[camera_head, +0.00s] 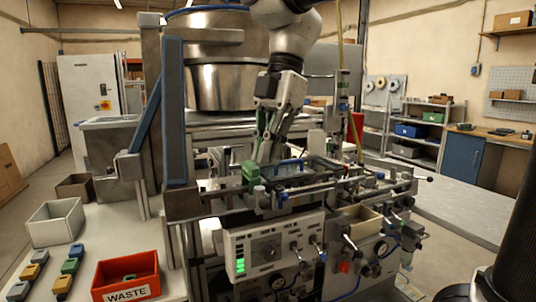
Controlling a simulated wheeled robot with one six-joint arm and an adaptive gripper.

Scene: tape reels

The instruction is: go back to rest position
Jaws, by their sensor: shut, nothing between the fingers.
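My arm comes down from the top of the head view. My gripper (268,152) points downward at the end of it. Its fingers are shut with nothing seen between them. The fingertips are just above the machine's rail area, close to a green block (250,173) on their left and a blue-handled part (291,166) on their right. I cannot tell whether the fingertips touch anything there.
A metal machine with a control panel (272,255) stands in front of me. A large steel bowl (216,88) is behind my arm. On the left table are a red waste bin (126,276), a white bin (55,222) and several coloured blocks (72,266). A blue-grey post (174,110) stands left of the arm.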

